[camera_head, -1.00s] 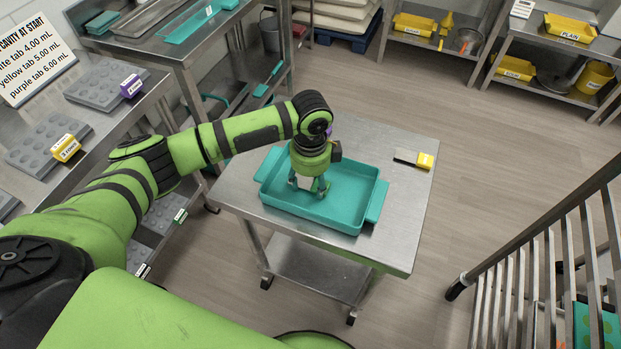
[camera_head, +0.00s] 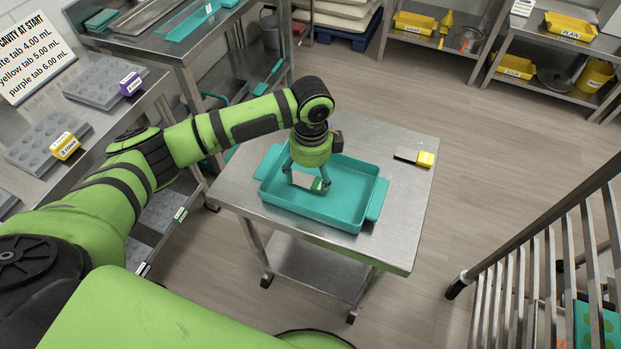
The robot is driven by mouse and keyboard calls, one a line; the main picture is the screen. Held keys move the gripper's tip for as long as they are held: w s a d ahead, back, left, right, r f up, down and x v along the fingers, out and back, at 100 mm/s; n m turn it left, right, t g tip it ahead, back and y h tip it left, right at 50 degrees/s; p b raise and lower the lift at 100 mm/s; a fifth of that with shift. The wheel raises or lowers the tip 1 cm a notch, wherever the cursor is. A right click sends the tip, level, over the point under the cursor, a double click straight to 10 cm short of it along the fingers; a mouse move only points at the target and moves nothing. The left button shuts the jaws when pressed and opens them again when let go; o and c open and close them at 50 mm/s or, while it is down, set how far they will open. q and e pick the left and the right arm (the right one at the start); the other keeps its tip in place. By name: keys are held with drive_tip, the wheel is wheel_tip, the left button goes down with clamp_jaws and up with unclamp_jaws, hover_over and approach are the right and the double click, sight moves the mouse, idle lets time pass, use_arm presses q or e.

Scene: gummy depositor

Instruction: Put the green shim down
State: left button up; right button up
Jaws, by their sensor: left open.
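The green shim (camera_head: 316,184), a small pale metal piece with a green tab, is in the teal tray (camera_head: 345,222) on the steel cart. It appears to lie on the tray's floor, though the fingers partly cover it. My left gripper (camera_head: 307,180) points down over the tray, with its fingers open and apart on either side of the shim. Whether a fingertip still touches the shim cannot be told. My right gripper is not in view.
A yellow-tabbed shim (camera_head: 424,159) lies on the cart top (camera_head: 405,200) right of the tray. Shelves with grey molds (camera_head: 45,143) stand at the left. A slatted rack (camera_head: 545,275) stands at the lower right. The right part of the tray is empty.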

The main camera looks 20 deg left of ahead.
sight(311, 186)
use_arm(q)
wheel_tip(311, 186, up, 10)
drive_tip(key=shift+b, duration=0.45)
drive_tip(key=shift+f, duration=0.15)
